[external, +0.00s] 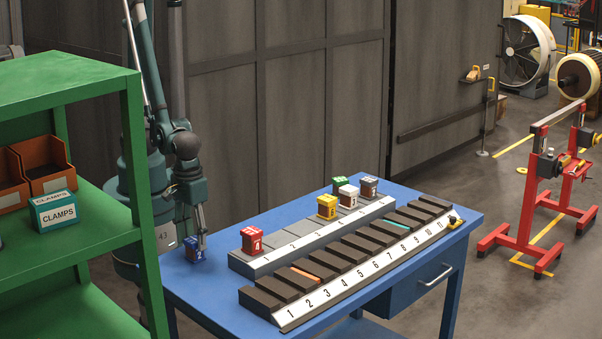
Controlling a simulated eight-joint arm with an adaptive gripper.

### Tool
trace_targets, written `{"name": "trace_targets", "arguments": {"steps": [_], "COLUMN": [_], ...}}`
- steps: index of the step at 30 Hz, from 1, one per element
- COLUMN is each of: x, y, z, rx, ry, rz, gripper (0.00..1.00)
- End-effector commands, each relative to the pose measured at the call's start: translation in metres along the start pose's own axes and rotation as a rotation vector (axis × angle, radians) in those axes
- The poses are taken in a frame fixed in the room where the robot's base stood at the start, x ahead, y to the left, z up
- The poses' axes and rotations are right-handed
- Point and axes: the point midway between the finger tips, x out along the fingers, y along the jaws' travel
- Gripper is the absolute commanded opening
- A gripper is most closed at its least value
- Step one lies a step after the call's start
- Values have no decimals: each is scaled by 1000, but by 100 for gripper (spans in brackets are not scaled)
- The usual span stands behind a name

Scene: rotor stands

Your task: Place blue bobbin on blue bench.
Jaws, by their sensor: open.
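The blue bobbin (194,250) is a small blue block with a pale label at the left rear corner of the blue bench (205,284). It appears to rest on the bench top, to the left of the numbered racks. My gripper (203,240) points down right at the blue bobbin, over its right side. The jaws are open. They are small in this view, and I cannot tell whether they touch the bobbin or surround it.
A grey numbered rack (275,257) holds a red block (251,240) and several others at its far end. A longer rack with dark slots (330,258) stands in front. A green shelf (90,255) with orange bins and a clamps box stands at left.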

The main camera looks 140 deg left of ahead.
Motion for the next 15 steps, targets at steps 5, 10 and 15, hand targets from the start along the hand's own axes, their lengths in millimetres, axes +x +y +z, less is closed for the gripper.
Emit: {"name": "trace_targets", "arguments": {"steps": [5,10,15], "x": [-14,-28,-44], "y": [-1,-1,0], "z": [0,0,0], "rx": [0,0,0], "ry": [0,0,0], "rz": [0,0,0], "gripper": [46,46,46]}}
